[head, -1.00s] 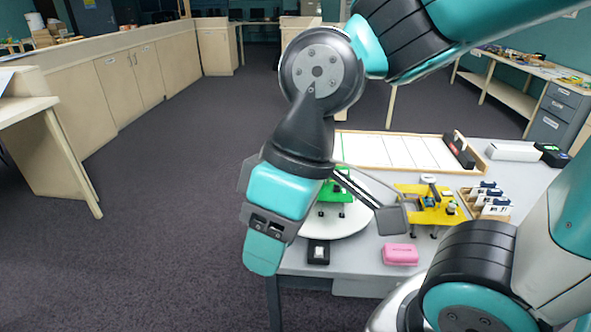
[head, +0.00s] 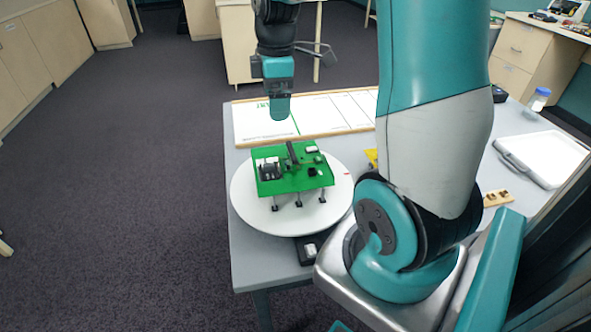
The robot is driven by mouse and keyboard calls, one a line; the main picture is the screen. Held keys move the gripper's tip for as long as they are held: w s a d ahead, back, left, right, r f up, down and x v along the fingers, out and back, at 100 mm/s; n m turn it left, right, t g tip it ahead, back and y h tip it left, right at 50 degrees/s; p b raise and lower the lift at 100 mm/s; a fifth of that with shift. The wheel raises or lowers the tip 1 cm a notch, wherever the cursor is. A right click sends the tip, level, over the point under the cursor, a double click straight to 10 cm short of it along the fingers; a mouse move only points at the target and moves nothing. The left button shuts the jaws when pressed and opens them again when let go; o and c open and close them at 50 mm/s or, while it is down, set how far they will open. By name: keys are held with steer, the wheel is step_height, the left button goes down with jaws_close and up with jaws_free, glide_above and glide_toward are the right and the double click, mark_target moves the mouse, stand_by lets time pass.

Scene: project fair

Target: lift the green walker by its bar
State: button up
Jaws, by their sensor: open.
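The green walker (head: 270,188) stands on its black legs on a round white disc (head: 250,212) near the table's left side. Its top is a flat green plate carrying small black and white parts. A dark bar (head: 292,154) rises from the plate near its back middle. My gripper (head: 279,112) points down just beyond the walker in the picture, with its tips above the bar and apart from it. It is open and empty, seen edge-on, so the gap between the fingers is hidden.
A white board with a wooden frame (head: 263,137) lies behind the disc. A small black box (head: 308,249) sits at the disc's front edge. A yellow object (head: 371,157) is mostly hidden behind my arm. A white case (head: 545,156) lies at the right. Open floor is at the left.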

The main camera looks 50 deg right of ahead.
glide_toward(292, 150)
step_height(292, 150, down, 7)
steer(key=shift+w+a+r, duration=0.1)
steer(key=shift+w, duration=0.05)
steer(key=shift+f+p, duration=0.4)
steer(key=shift+f, duration=2.5)
steer(key=c, duration=0.6)
steer(key=shift+c, duration=0.7)
steer(key=shift+r, duration=0.2)
